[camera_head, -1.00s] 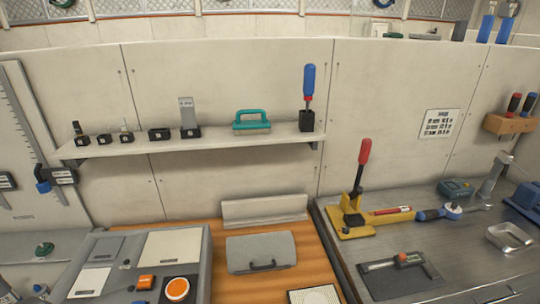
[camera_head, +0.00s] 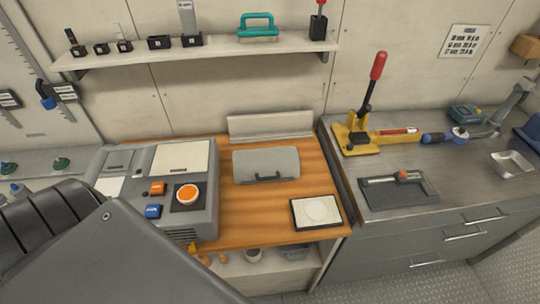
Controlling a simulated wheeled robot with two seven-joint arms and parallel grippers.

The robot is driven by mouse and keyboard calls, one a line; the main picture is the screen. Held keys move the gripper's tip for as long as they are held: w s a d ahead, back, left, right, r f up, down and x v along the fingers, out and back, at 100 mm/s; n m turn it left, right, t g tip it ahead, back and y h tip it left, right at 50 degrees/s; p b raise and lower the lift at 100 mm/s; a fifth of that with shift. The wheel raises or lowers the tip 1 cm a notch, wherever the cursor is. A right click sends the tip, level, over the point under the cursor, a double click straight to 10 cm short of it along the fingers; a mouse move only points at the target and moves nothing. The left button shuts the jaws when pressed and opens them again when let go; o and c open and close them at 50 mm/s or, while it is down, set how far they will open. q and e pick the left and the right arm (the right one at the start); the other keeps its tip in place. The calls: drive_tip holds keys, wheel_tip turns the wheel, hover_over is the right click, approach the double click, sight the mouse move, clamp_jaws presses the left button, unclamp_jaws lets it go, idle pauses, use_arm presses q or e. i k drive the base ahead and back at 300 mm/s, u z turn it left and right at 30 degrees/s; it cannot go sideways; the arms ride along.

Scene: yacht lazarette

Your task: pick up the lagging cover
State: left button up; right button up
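A dark grey link of my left arm fills the lower left of the head view, apart from the cover in the picture. The fingers of neither gripper show.
A grey console (camera_head: 207,170) with orange and blue buttons stands left of the cover. A framed white pad (camera_head: 316,211) lies to its front right. A metal counter (camera_head: 375,222) with a yellow lever tool (camera_head: 356,138) is at right. A shelf (camera_head: 215,52) runs above.

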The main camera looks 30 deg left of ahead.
sight(253, 166)
drive_tip(key=z, duration=1.55)
drive_tip(key=k, duration=1.35)
drive_tip(key=u, duration=2.25)
